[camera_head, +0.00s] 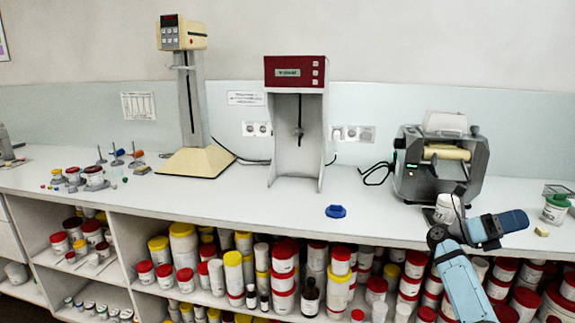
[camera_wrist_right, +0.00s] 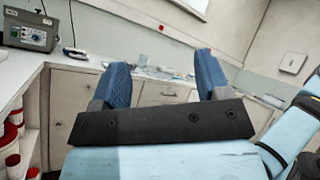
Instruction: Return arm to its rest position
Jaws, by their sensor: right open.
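My right arm comes in at the lower right of the head view and bends at a dark joint in front of the counter edge. My right gripper (camera_head: 506,223) is at its blue end, pointing right, in front of and below the grey roller mill. I cannot make out its two fingers there. In the right wrist view the right gripper (camera_wrist_right: 161,75) is open and empty, its two blue fingers well apart. Beyond them are cabinet fronts (camera_wrist_right: 165,96), at a distance. My left gripper is not in view.
The roller mill (camera_head: 483,160) stands on the counter (camera_head: 250,200) close behind the arm. A jar with a green lid (camera_head: 555,209) is to the right. Shelves packed with jars (camera_head: 283,283) lie below. A blue item (camera_head: 336,211) lies mid-counter, with clear surface around it.

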